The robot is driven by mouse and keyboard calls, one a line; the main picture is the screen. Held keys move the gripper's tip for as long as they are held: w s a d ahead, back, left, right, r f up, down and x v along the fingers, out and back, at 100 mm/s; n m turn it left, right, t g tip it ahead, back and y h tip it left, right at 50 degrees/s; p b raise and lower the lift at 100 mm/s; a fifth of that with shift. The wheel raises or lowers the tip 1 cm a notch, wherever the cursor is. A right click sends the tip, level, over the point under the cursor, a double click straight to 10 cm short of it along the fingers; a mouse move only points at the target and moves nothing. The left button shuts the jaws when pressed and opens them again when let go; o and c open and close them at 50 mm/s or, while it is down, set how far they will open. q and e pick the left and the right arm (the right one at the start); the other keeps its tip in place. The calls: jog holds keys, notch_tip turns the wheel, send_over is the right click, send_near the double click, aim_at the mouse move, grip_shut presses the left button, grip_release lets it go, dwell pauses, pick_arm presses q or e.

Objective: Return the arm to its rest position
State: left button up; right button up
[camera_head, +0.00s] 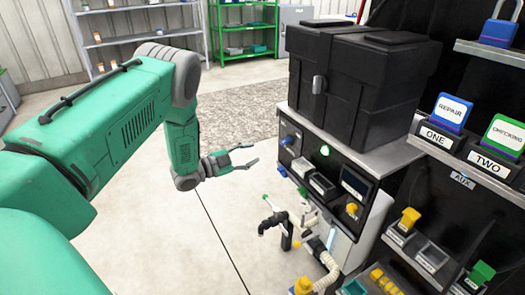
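My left arm comes in from the left, green with grey joints, and bends down at the elbow. My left gripper (248,158) points right with its two thin fingers spread apart and nothing between them. It hangs over the open floor, to the left of the grey cabinet and apart from it. My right arm and gripper are not in this view.
A black lidded tote (350,85) stands on the grey cabinet (384,157). White hoses with a yellow fitting (303,286) hang at its front. A dark panel (440,200) at right carries "REPAIR" and "CHECKING" tags. Shelves stand at the back. The floor (225,225) is clear.

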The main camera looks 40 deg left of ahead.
pick_arm(q)
jog(key=shift+s+a, duration=0.1)
jog(key=shift+s, duration=0.2)
dwell(0.4)
jog(key=s+d+f+n+g+y+p, duration=0.3)
jog(key=s+d+f+n+g+y, duration=0.35)
jog(key=s+d+f, duration=0.65)
jog(key=s+d+r+n+g, duration=0.1)
jog(key=s+d+n+g, duration=0.1)
jog(key=s, duration=0.6)
jog(key=s+d+n+g+p, duration=0.1)
jog(key=s+g, duration=0.3)
jog(key=s, duration=0.4)
jog(key=s+d+r+n+g+p, duration=0.1)
jog(key=s+d+n+g, duration=0.2)
jog(key=s, duration=0.5)
jog(key=shift+d+r, duration=0.3)
jog(key=shift+r, duration=0.05)
jog(key=shift+n+g, duration=0.25)
